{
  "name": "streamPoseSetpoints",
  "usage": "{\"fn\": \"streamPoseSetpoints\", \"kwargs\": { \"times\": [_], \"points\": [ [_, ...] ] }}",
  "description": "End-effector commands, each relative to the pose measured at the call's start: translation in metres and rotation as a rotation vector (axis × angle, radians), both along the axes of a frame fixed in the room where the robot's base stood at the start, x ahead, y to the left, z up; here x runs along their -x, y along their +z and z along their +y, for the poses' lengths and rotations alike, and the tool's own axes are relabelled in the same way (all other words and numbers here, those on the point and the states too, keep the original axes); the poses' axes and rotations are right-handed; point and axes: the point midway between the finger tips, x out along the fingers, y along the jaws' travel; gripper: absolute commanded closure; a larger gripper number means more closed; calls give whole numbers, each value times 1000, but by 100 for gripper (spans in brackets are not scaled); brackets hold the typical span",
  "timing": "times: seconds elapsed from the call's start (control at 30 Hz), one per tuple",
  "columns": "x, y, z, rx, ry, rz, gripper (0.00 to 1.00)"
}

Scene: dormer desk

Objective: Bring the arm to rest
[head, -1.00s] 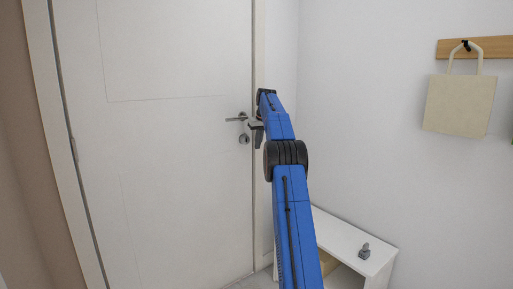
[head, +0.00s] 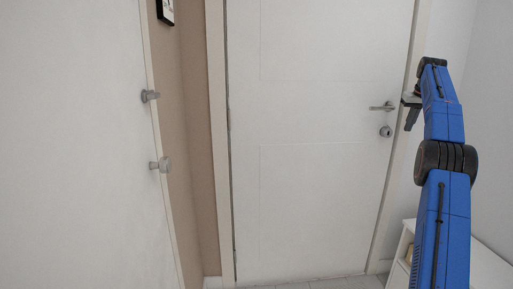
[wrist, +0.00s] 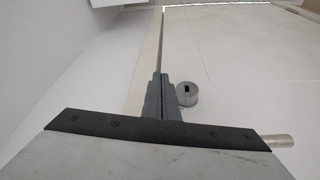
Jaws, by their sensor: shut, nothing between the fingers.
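My blue arm (head: 444,200) is stretched out upward on the right side of the head view. My gripper (head: 411,113) is at its far end, in front of the wall by the door's right edge. In the wrist view my gripper (wrist: 158,80) shows its dark fingers together, with nothing between them. The fingers appear beside the round lock (wrist: 188,94) in that picture; whether they touch anything there I cannot tell.
A closed white door (head: 310,200) with a lever handle (head: 383,107) stands ahead. Another white panel (head: 70,150) with two knobs (head: 160,165) is close on the left. A low white shelf unit (head: 486,262) stands at lower right. Some floor (head: 320,283) shows at the bottom.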

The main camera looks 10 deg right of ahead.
Motion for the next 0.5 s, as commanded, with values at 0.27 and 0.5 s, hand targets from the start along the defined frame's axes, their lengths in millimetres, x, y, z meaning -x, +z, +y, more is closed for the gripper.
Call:
{"fn": "streamPoseSetpoints", "kwargs": {
  "times": [0.27,0.5],
  "points": [
    [12,30,59,3,16,-7,100],
    [32,48,116,4,30,-11,100]
  ]
}}
